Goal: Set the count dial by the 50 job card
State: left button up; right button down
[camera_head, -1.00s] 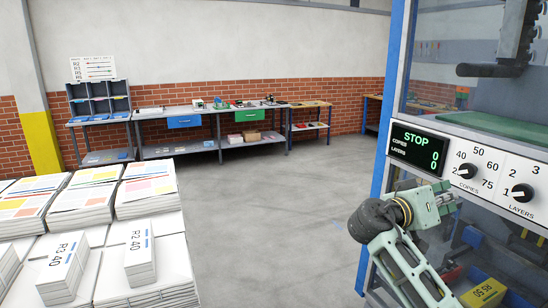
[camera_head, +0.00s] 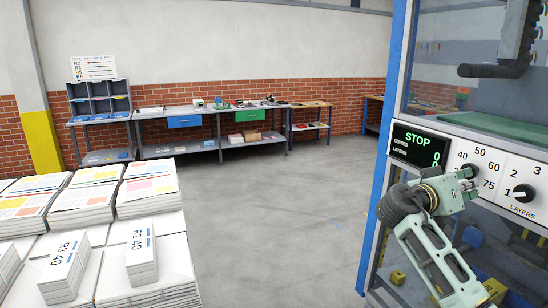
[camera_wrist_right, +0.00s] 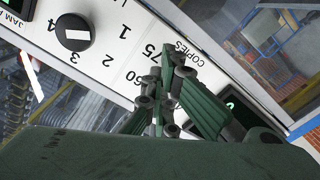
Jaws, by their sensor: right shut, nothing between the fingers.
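The black COPIES dial (camera_head: 469,168) is on the white control panel, ringed by 40, 50, 60 and 75. My right gripper (camera_head: 470,184) is shut and empty, right in front of the dial, covering its lower part and its pointer. I cannot tell whether it touches the dial. In the right wrist view the shut fingers (camera_wrist_right: 172,65) lie over the COPIES scale and hide the knob. The display (camera_head: 418,146) reads STOP, with zeros beside COPIES and LAYERS. The 50 job card is not readable now. My left gripper is out of view.
The LAYERS dial (camera_head: 523,193) is just right of my gripper and points toward 1; it also shows in the right wrist view (camera_wrist_right: 73,32). Bundles marked R3 40 (camera_head: 64,262) and R2 40 (camera_head: 141,258) lie on paper stacks at left. The middle floor is clear.

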jog(key=shift+w+r, duration=0.3)
jog(key=shift+r, duration=0.3)
dwell(0.7)
jog(key=shift+f+b, duration=0.15)
jog(key=shift+b, duration=0.25)
jog(key=b, duration=0.2)
jog(key=w+f+b, duration=0.1)
jog(key=b, duration=0.1)
jog(key=shift+a+f, duration=0.15)
jog(key=shift+a, duration=0.1)
dwell(0.7)
jog(key=shift+w, duration=0.1)
dwell(0.5)
jog(key=shift+b, duration=0.35)
